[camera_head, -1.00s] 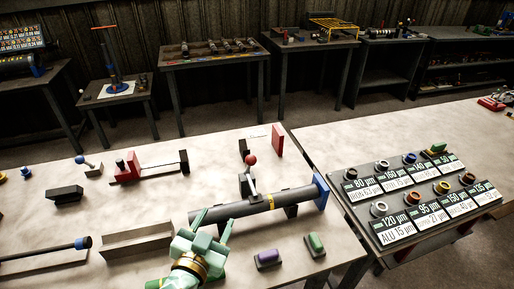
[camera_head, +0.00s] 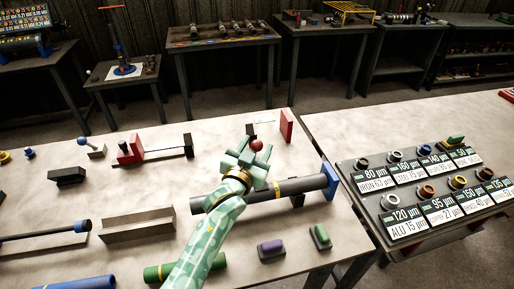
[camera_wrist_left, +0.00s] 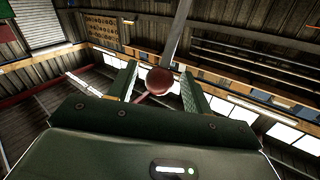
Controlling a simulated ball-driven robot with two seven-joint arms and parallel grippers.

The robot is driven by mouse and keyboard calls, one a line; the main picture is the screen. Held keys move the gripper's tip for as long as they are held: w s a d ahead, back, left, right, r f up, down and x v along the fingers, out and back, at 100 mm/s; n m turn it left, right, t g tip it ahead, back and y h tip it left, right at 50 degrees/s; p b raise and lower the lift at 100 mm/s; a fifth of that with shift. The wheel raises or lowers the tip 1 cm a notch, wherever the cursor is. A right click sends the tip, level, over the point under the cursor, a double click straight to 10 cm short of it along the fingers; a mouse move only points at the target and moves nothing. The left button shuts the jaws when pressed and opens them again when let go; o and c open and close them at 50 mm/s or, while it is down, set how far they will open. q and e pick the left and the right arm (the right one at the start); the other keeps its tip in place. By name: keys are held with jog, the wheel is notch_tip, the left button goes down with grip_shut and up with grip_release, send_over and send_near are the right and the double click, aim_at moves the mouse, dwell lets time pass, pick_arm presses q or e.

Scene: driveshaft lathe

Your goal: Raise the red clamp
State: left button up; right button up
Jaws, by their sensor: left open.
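The red clamp shows as a red ball knob (camera_head: 256,145) on a lever near the dark driveshaft (camera_head: 293,186) on the pale table. In the left wrist view the red ball (camera_wrist_left: 160,81) sits between my two green fingers, on a grey rod that runs up out of the picture. My left gripper (camera_head: 247,153) is open at the knob, with a finger on either side of it. I cannot tell whether either finger touches the ball. The lower lever is hidden behind my gripper in the head view. My right gripper is not in view.
A blue end plate (camera_head: 329,181) stands at the shaft's right end and a red plate (camera_head: 286,125) behind. A grey trough (camera_head: 137,226) lies left. A side table holds labelled rings (camera_head: 427,190).

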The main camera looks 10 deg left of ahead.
pick_arm(q)
jog(key=shift+w+d, duration=0.1)
jog(key=shift+w, duration=0.4)
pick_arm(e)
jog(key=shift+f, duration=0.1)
